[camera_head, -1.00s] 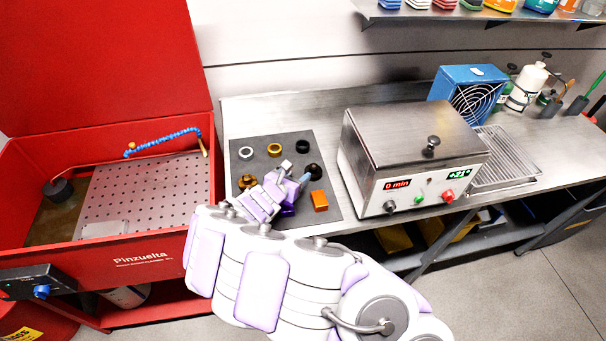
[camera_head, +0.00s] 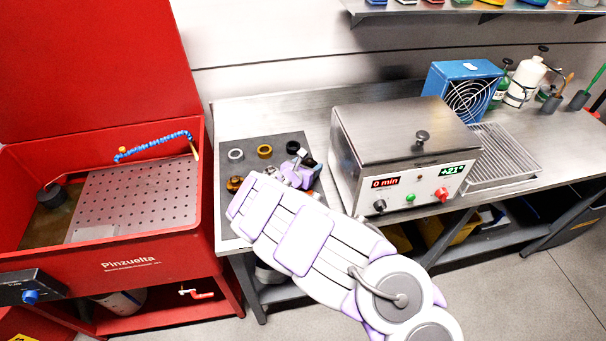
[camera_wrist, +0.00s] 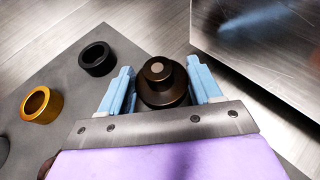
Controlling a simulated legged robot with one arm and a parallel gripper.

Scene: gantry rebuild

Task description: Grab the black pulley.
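The black pulley (camera_wrist: 161,84), a dark stepped round part with a lighter centre, stands on the grey mat between the two light-blue fingers of my gripper (camera_wrist: 160,76) in the wrist view. The fingers are apart, one on each side of it, with very narrow gaps.
A black ring (camera_wrist: 97,59) and a gold ring (camera_wrist: 41,104) lie left of my gripper on the grey mat (camera_wrist: 68,92). A silver ring (camera_head: 235,154) lies farther left. The steel heated box (camera_head: 405,150) stands close on the right. A red wash basin (camera_head: 160,240) is left.

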